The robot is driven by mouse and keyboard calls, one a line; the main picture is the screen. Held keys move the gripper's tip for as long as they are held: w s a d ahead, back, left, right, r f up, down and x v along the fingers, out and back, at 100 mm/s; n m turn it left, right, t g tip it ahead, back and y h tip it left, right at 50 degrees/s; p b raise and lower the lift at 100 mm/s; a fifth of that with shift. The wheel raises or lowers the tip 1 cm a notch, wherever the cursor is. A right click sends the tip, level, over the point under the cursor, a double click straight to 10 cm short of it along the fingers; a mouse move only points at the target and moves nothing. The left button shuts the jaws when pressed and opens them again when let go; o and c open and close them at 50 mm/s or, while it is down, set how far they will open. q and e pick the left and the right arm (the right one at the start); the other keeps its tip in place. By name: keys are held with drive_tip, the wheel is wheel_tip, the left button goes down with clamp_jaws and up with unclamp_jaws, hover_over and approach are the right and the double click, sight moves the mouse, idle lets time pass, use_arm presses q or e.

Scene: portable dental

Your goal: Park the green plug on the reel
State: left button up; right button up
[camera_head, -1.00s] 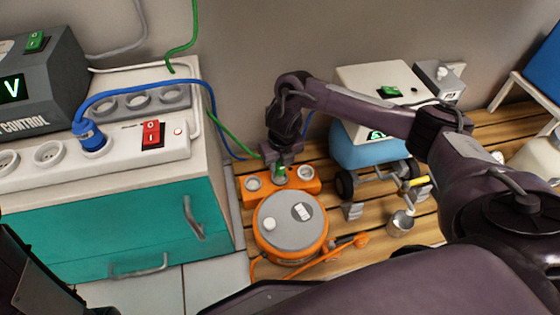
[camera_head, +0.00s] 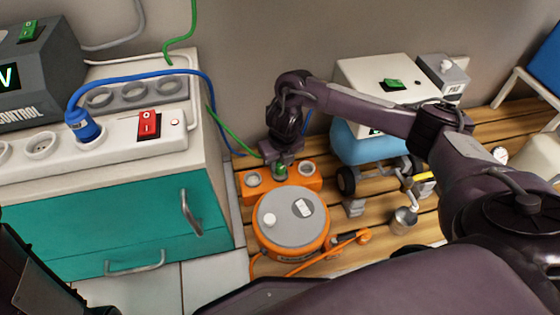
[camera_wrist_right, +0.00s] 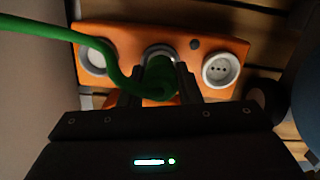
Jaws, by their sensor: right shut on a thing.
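The green plug (camera_head: 280,171) is at the middle socket of the orange reel's (camera_head: 295,250) socket block, with its green cable running off to the left. My right gripper (camera_head: 280,166) is above the block and shut on the plug. In the right wrist view, the plug (camera_wrist_right: 160,78) sits between the fingers of the right gripper (camera_wrist_right: 160,88), over or in the middle socket. I cannot tell how deep it sits. The outer sockets on both sides are empty. Only a dark part of my left arm shows at the lower left of the head view; its gripper is out of view.
A blue plug (camera_head: 84,126) sits in the white power strip (camera_head: 120,140) on the teal cabinet (camera_head: 140,225) at left. A white and blue machine (camera_head: 368,145) on wheels and a metal cup (camera_head: 404,220) stand right of the reel on wooden slats.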

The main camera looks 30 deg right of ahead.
drive_tip(key=shift+f+b, duration=0.65)
drive_tip(key=shift+f, duration=0.35)
idle(0.4)
drive_tip(key=o, duration=1.1)
drive_tip(key=shift+r, duration=0.1)
drive_tip(key=shift+r, duration=0.1)
